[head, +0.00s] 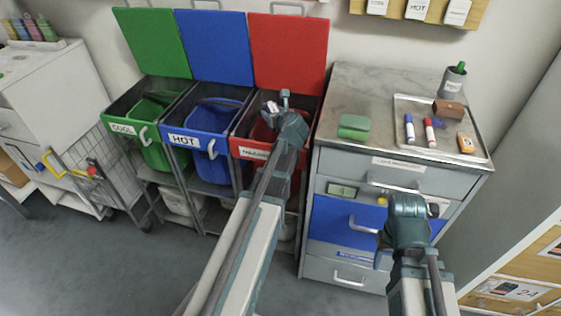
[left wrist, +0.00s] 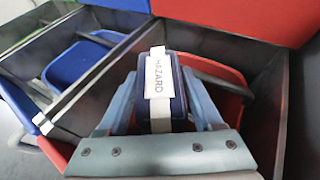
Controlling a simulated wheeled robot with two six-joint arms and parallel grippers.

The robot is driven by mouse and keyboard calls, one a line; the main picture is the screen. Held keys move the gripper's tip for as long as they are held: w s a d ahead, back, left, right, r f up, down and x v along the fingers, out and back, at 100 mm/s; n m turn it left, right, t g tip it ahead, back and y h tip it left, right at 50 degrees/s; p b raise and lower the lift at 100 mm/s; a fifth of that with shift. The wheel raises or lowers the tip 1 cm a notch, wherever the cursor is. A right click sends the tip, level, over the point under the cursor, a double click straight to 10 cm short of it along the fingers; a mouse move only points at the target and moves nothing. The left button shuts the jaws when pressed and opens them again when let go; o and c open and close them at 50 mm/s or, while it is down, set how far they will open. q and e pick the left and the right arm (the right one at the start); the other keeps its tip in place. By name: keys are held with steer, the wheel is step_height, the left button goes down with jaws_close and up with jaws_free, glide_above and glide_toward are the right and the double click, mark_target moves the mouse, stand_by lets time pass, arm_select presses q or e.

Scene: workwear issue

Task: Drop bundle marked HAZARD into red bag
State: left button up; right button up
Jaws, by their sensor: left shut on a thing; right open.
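My left gripper (left wrist: 162,115) is shut on a dark blue bundle (left wrist: 178,90) with a white band reading HAZARD. In the left wrist view the bundle is over the red bag (left wrist: 222,92) inside the right-hand bin; I cannot tell how far above or inside the bag it is. The red bag (head: 263,132) is mostly hidden there. My right gripper (head: 405,205) is open in front of the grey cabinet; its fingertips are hard to make out.
A green bin (head: 121,128) marked COOL and a blue bin (head: 183,141) marked HOT stand left of the red one, lids raised. The grey cabinet (head: 370,80) on the right holds a green block (head: 354,126) and a tray (head: 470,148) with markers.

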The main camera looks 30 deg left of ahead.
arm_select(q)
steer(key=shift+f+b, duration=1.1)
steer(key=shift+f, duration=0.45)
arm_select(e)
step_height(320, 180, down, 3)
arm_select(q)
steer(key=shift+r, duration=0.1)
steer(key=o, duration=1.6)
steer(key=shift+c, duration=0.2)
arm_select(e)
steer(key=shift+r, duration=0.1)
